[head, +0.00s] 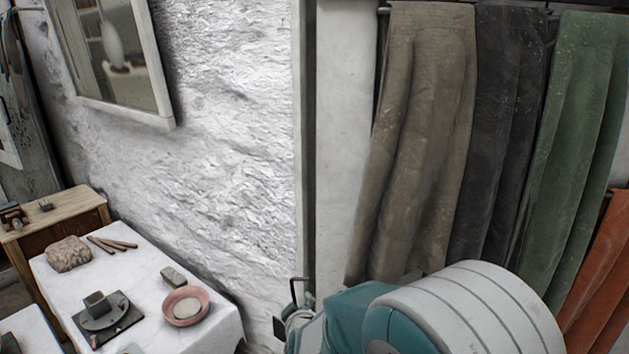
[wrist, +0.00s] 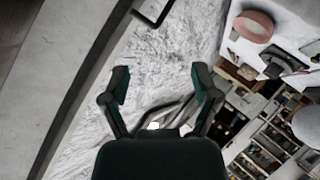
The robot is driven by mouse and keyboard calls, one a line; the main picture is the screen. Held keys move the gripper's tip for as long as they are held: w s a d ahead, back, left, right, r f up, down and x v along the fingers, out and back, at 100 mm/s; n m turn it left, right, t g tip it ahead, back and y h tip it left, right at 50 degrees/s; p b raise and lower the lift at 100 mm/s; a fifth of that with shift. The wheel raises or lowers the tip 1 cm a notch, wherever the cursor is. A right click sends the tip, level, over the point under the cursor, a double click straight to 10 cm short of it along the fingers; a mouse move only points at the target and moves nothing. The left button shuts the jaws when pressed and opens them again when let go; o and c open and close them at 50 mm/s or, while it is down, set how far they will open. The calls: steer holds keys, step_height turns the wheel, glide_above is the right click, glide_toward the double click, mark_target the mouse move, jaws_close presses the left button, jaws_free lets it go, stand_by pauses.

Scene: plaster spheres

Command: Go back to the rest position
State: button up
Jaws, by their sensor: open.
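My gripper (wrist: 159,88) is open and shows in the wrist view with its two dark fingers apart and nothing between them. A white rough wall surface fills the space behind the fingers. In the head view part of my arm rises at the bottom centre and right, and the gripper's fingers cannot be made out there. A pink bowl (head: 186,306) with pale contents stands on the white-covered table (head: 226,322) at the lower left. The bowl also shows at the upper right of the wrist view (wrist: 254,27). No plaster sphere can be made out for certain.
The table also carries a rough stone lump (head: 68,254), several sticks (head: 112,244), a small block (head: 173,276) and a dark turntable (head: 98,317). A wooden table (head: 62,217) stands behind at left. Hanging cloths (head: 425,130) fill the right side. A framed mirror (head: 110,55) hangs upper left.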

steer(key=s+d+r+m+g+y, duration=0.1)
steer(key=s+d+r+m+g, duration=0.1)
steer(key=s+d+r, duration=0.35)
steer(key=s+d+r+m+g+h, duration=0.1)
steer(key=s+d+r+m, duration=0.1)
steer(key=s+d, duration=0.2)
steer(key=s+d+r+m+g+h, duration=0.1)
steer(key=s+d, duration=0.4)
steer(key=s, duration=0.5)
steer(key=s+d+r+m+g, duration=0.3)
steer(key=s+d+r+m, duration=0.1)
steer(key=s, duration=0.4)
steer(key=shift+d+r+m+h, duration=0.2)
steer(key=shift+m+h, duration=0.2)
steer(key=shift+m, duration=0.3)
